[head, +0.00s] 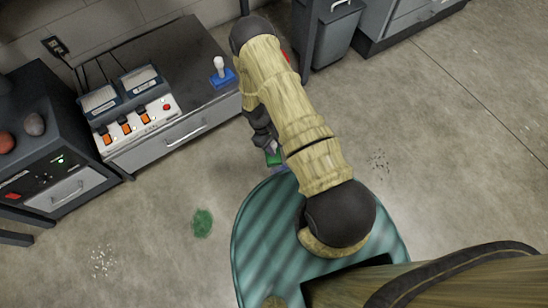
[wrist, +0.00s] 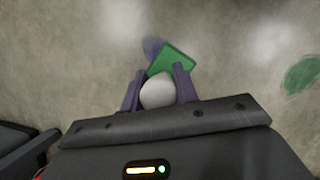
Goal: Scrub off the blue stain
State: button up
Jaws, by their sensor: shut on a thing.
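My gripper (wrist: 160,72) is shut on a scrubber with a pale rounded grip and a flat green pad (wrist: 174,60). The blue stain (wrist: 153,47) lies on the concrete floor at the pad's upper left edge in the wrist view. The pad seems to hide part of it; I cannot tell whether the pad touches the floor. In the head view the green pad (head: 273,158) shows just below my gripper, largely hidden by my arm, with a faint bluish patch beneath it.
A green stain (head: 202,223) lies on the floor to the left. White specks (head: 101,261) and dark specks (head: 379,161) mark the floor. A low cabinet (head: 175,140) carries a switch panel (head: 137,122) and a blue-based joystick (head: 221,75). A grey bin (head: 337,30) stands behind.

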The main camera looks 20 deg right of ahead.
jog(key=shift+n, duration=0.4)
notch_tip(320, 180, down, 4)
jog(key=shift+f+b, duration=0.1)
jog(key=shift+b, duration=1.15)
